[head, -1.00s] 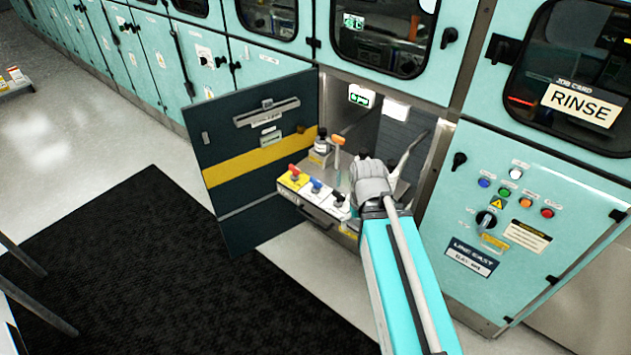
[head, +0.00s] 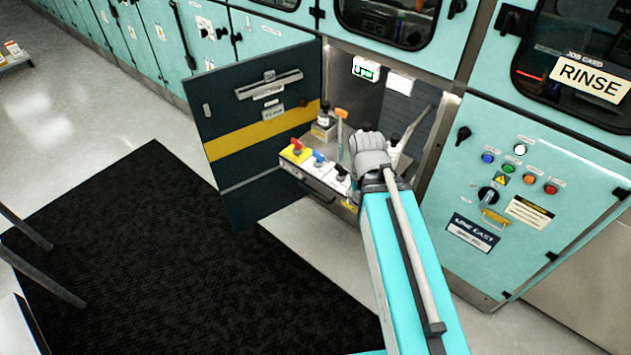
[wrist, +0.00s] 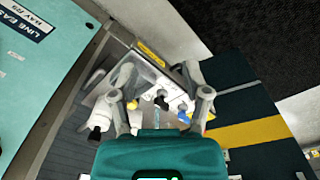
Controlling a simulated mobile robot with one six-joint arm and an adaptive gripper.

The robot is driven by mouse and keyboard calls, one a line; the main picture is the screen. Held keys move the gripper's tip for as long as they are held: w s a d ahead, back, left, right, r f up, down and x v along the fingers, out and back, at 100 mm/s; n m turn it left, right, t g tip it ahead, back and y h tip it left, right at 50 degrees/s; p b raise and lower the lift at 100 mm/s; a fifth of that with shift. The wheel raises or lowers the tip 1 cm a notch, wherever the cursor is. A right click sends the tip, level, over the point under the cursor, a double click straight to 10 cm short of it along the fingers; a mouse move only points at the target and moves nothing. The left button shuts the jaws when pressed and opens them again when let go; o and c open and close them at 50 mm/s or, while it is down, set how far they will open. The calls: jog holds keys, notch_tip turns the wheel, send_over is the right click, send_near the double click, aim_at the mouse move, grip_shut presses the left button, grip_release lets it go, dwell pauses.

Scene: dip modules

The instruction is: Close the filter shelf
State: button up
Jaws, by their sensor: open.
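The filter shelf (head: 318,186) is pulled out of the open cabinet bay and carries red, blue and black-handled valves along its front. In the wrist view its front edge (wrist: 150,57), with a yellow label, runs beyond my fingertips. My gripper (wrist: 158,80) is open and empty, with its two fingers spread above the shelf. The black and blue handles show between and beside the fingers. In the head view my wrist and arm hide the fingers and the shelf's right part. I cannot tell whether a finger touches the shelf.
A dark door with a yellow stripe (head: 228,143) stands open left of the shelf. A bottle (head: 324,115) and an orange-topped tool (head: 340,122) stand on the shelf. A control panel (head: 520,190) is at the right. A black mat (head: 130,240) covers clear floor in front.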

jog(key=w+f+n+b, duration=0.1)
jog(key=w+a+f+n+b, duration=0.1)
jog(key=w+f+n+h+b, duration=0.1)
jog(key=shift+w+a+f+n+t, duration=0.1)
jog(key=shift+a+f+n+t, duration=0.05)
jog(key=shift+a+n+t, duration=0.15)
grip_shut()
jog(key=w+a+f+n+t+h+b, duration=0.2)
jog(key=w+a+n+b, duration=0.5)
jog(key=n, duration=0.4)
jog(key=w+a+f+n+t+h+b, duration=0.3)
jog(key=w+a+f+n+b, duration=0.4)
jog(key=a+n, duration=0.3)
jog(key=shift+w+a+f+n+t+b, duration=0.2)
jog(key=shift+a+n+t+b, duration=0.15)
jog(key=shift+n, duration=0.45)
jog(key=shift+s+d, duration=0.1)
jog(key=shift+d, duration=0.05)
